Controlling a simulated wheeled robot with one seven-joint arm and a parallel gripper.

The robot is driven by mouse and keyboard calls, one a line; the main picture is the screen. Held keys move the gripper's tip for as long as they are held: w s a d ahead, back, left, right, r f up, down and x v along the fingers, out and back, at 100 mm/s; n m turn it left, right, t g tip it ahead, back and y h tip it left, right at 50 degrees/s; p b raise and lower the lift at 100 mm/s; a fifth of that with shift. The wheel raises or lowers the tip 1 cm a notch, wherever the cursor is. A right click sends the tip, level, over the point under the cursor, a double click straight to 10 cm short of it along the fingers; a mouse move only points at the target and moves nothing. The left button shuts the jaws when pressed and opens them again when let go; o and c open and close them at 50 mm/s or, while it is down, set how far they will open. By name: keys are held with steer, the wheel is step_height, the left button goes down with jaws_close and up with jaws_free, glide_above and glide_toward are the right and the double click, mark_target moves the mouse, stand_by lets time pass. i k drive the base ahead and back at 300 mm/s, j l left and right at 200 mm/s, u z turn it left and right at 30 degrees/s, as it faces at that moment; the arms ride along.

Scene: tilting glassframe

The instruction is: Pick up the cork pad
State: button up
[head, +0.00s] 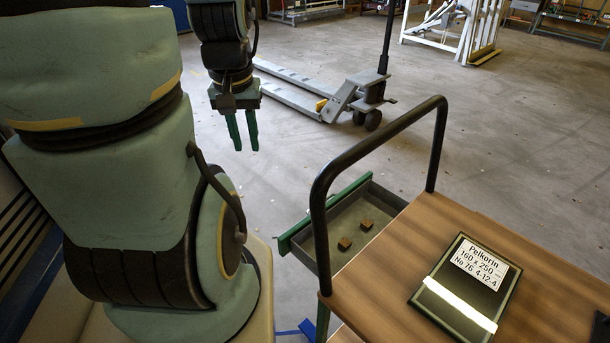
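Two small brown blocks that look like cork pads lie in an open drawer (345,195) with a green front and grey inside. The nearer pad (345,244) is at the lower left, and the other pad (366,224) is a little above and right of it. They lie apart on the drawer floor. My gripper (246,146) hangs in the air to the upper left of the drawer, fingers pointing down.
A black tube handle (375,140) arches over the drawer side of a wooden-topped cart (400,270). A dark frame (452,311) with a white label and a bright strip lies on the top. A pallet truck (350,97) stands behind on open concrete floor.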

mark_target(344, 243)
steer(key=i+u, duration=0.15)
steer(key=u, duration=0.15)
steer(key=i+j+u, duration=0.1)
steer(key=u, duration=0.2)
steer(key=i, duration=2.05)
steer(key=i+z, duration=0.25)
steer(key=i, duration=0.15)
steer(key=i+j+z, duration=0.25)
steer(key=i, duration=0.15)
steer(key=i+j+z, duration=0.2)
steer(key=i, duration=0.2)
steer(key=z, duration=4.05)
steer(key=i+j+u, duration=0.3)
steer(key=j+u, duration=0.15)
steer(key=i+j+u, duration=0.4)
steer(key=k+l, duration=0.05)
